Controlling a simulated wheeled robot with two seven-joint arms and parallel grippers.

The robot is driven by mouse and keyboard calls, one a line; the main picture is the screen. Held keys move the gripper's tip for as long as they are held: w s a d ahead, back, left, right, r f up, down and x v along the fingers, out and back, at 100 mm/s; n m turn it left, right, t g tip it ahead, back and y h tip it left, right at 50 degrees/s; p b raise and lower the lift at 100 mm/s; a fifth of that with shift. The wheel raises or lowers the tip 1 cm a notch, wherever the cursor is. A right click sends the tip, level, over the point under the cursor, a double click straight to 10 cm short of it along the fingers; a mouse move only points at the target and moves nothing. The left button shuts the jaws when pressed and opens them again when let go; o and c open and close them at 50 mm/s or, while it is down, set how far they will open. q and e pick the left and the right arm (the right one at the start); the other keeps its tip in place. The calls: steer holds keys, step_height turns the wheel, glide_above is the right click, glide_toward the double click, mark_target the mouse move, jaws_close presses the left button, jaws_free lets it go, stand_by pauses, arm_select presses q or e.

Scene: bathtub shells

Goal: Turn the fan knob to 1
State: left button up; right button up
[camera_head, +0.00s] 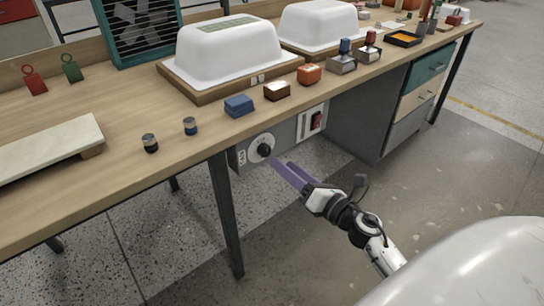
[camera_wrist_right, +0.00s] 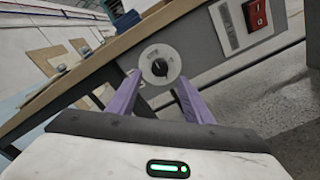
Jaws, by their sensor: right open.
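The fan knob (camera_head: 264,149) is a black knob on a round pale dial, on a grey control panel (camera_head: 240,155) under the front edge of the workbench. In the right wrist view the knob (camera_wrist_right: 159,67) sits ahead, between and beyond my fingers. Its pointer setting is too small to read. My right gripper (camera_head: 284,166) is open, with purple fingers pointing at the dial from the front right. In the right wrist view the open right gripper (camera_wrist_right: 156,92) has one finger on each side below the dial, and nothing is between them. My left gripper is not in view.
A red switch (camera_head: 316,121) is on the panel right of the dial, and it also shows in the right wrist view (camera_wrist_right: 257,14). The wooden workbench (camera_head: 120,165) holds white tub shells (camera_head: 228,48) and small blocks. A dark bench leg (camera_head: 226,215) stands left below the dial. The floor in front is clear.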

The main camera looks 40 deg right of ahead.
mark_target(267, 152)
steer(key=w, duration=0.6)
steer(key=shift+w+a, duration=0.3)
steer(key=c, duration=1.1)
